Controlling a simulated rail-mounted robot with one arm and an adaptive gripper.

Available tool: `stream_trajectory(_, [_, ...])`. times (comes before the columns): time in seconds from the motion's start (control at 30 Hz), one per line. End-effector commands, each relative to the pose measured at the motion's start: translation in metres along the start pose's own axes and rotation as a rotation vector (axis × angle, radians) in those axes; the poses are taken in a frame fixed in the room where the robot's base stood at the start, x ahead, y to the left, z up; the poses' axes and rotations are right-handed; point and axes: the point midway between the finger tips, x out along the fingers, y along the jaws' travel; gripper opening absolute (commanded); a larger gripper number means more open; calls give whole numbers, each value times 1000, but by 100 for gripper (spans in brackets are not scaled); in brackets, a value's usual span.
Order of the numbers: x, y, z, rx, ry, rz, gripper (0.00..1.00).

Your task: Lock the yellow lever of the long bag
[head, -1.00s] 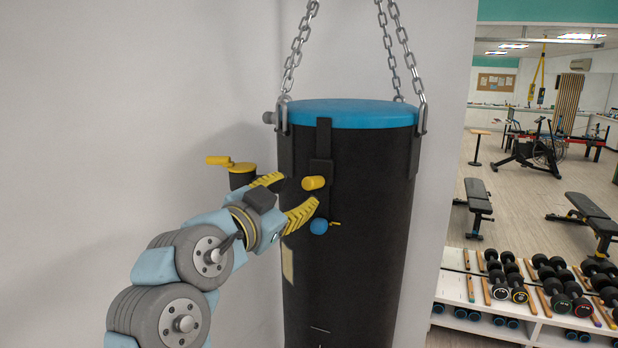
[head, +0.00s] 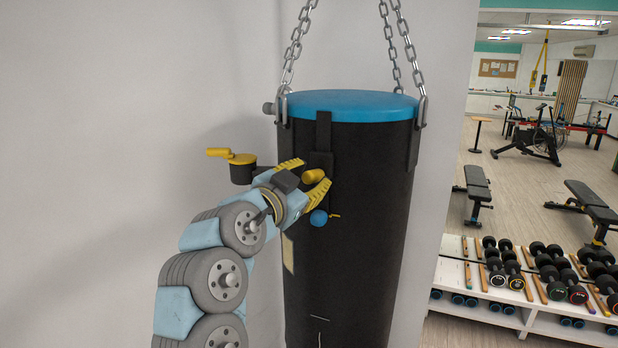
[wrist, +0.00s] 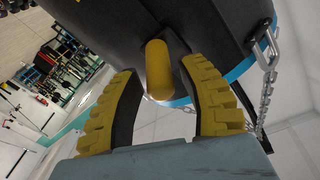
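The long bag (head: 350,240) is a black hanging punching bag with a blue top. Its yellow lever (head: 313,176) is a short rounded handle on a black strap plate near the top front; it also shows in the wrist view (wrist: 158,70). My gripper (head: 308,178) is open, with its yellow ribbed fingers on either side of the lever. In the wrist view the lever lies between the fingertips (wrist: 160,80), with gaps to both fingers. A blue ball-shaped knob (head: 319,217) sits just below the lever on the bag.
Another yellow handle on a black cylinder (head: 242,166) sticks out from the wall left of the bag. Chains (head: 300,45) hold the bag from above. A dumbbell rack (head: 530,290) stands at the lower right. The pale wall at left is bare.

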Motion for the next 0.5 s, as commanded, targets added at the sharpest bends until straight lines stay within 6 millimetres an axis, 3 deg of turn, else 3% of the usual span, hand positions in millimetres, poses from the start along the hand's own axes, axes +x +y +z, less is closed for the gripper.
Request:
stream_trajectory(0.03, [0, 0, 0, 0, 0, 0, 24])
stream_trajectory(0.1, [0, 0, 0, 0, 0, 0, 4])
stream_trajectory(0.13, [0, 0, 0, 0, 0, 0, 0])
stream_trajectory(0.5, [0, 0, -2, 0, -5, 3, 0])
